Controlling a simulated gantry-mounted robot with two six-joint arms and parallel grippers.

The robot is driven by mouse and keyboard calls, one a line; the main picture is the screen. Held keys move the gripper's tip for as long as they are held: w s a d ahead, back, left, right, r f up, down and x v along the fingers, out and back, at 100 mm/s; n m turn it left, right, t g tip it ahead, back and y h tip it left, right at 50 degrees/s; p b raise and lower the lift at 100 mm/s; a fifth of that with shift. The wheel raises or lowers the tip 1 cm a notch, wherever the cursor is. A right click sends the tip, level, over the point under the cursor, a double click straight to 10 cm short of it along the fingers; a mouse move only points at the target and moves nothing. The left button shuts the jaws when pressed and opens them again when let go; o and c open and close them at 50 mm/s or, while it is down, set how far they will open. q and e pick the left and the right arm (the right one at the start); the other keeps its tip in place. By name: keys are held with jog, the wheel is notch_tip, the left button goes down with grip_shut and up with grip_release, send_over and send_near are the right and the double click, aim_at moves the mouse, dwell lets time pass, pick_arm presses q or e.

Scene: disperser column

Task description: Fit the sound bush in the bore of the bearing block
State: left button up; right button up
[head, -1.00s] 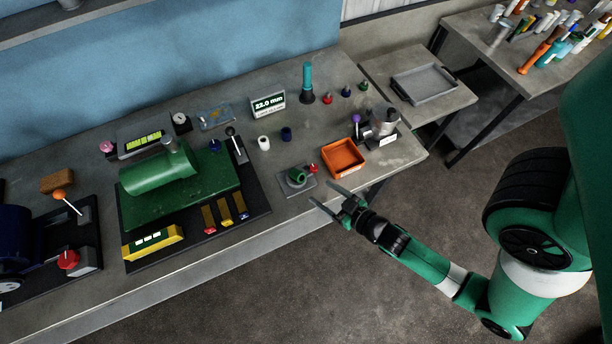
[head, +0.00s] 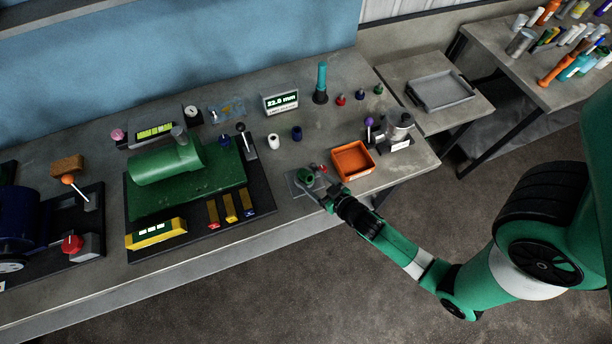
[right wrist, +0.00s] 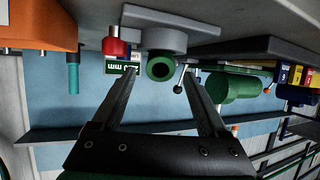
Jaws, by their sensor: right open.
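The green bearing block (head: 305,175), with a round dark bore, stands on a grey plate (head: 292,184) near the table's front edge; it also shows in the right wrist view (right wrist: 160,68). My right gripper (head: 315,184) is open, its fingers pointing at the block. In the right wrist view, the block appears between and beyond the fingertips. I cannot tell whether they touch it. A white bush (head: 273,141) and a dark blue bush (head: 297,133) stand behind the block; which is sound I cannot tell. My left gripper is not in view.
A red knob (right wrist: 115,42) sits beside the block. An orange tray (head: 353,176) lies to its right, and a green machine (head: 190,180) to its left. A display (head: 281,102), a teal-handled tool (head: 321,82) and small coloured knobs stand behind.

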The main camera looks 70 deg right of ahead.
jog(key=shift+p+x, duration=0.3)
jog(key=shift+x, duration=0.8)
jog(key=shift+r, duration=0.1)
grip_shut()
